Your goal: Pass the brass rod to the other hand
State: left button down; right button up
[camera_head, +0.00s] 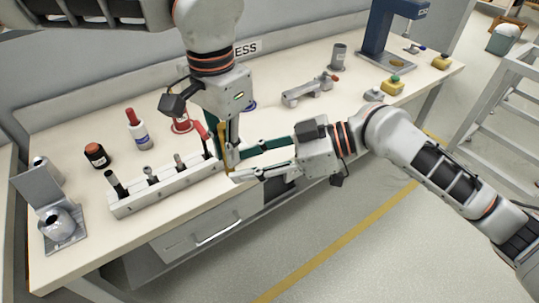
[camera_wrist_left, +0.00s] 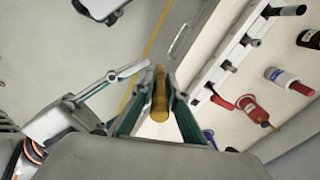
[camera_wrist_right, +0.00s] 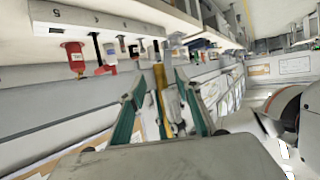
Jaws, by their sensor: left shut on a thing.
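The brass rod (camera_head: 223,146) is upright above the front edge of the bench, shut in my left gripper (camera_head: 229,148), which points down. In the left wrist view the rod (camera_wrist_left: 160,96) stands between the closed finger pads. My right gripper (camera_head: 236,166) comes in from the right, its fingers open and spread towards the rod. In the right wrist view the rod (camera_wrist_right: 161,95) shows between the two spread fingers, with gaps to both sides. The fingers partly hide the rod in the head view.
A pale rack (camera_head: 165,186) with several upright tools stands on the bench just left of the grippers. Bottles (camera_head: 138,132), a grey clamp fixture (camera_head: 303,93) and a blue press (camera_head: 385,35) stand on the bench. A drawer (camera_head: 200,232) is below. The floor in front is clear.

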jog(key=shift+x, duration=1.45)
grip_shut()
pick_arm(q)
jog(key=c, duration=1.9)
grip_release()
jog(key=shift+s, duration=0.1)
